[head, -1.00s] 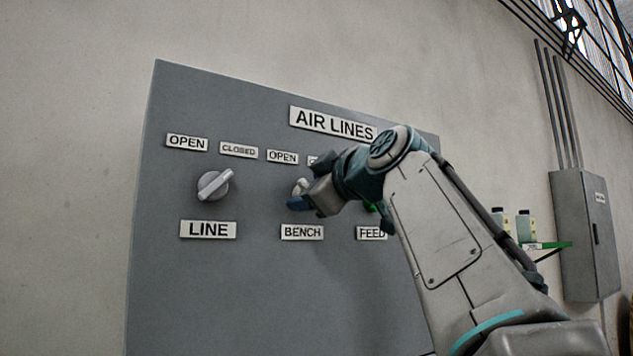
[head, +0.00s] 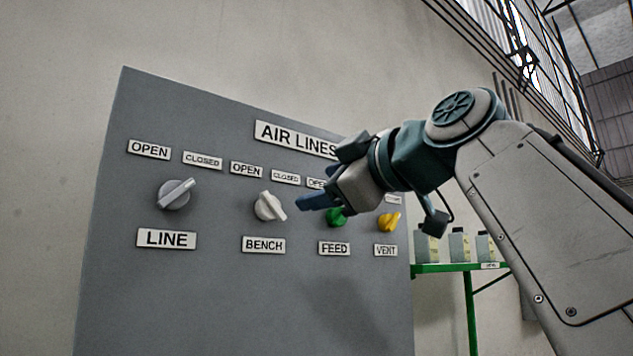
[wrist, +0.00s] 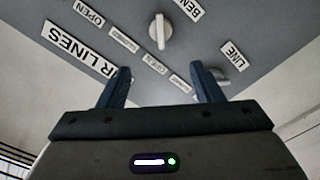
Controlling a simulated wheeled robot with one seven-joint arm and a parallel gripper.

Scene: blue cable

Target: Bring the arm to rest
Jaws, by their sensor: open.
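My gripper (head: 308,203) is open and empty in front of the grey AIR LINES panel (head: 250,310), right of the BENCH knob in the head view. Its two blue fingers (wrist: 163,82) stand apart in the wrist view. The white BENCH knob (head: 268,207) is in full view, its handle slanting down to the right; it also shows beyond the fingers in the wrist view (wrist: 159,31). No contact with it shows. My raised arm covers part of the panel's right side and some upper labels.
The grey LINE knob (head: 175,195) points up to the right. The green FEED knob (head: 337,218) is partly hidden behind my gripper; the yellow VENT knob (head: 389,222) is beside it. A green shelf (head: 450,268) with several bottles stands right of the panel.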

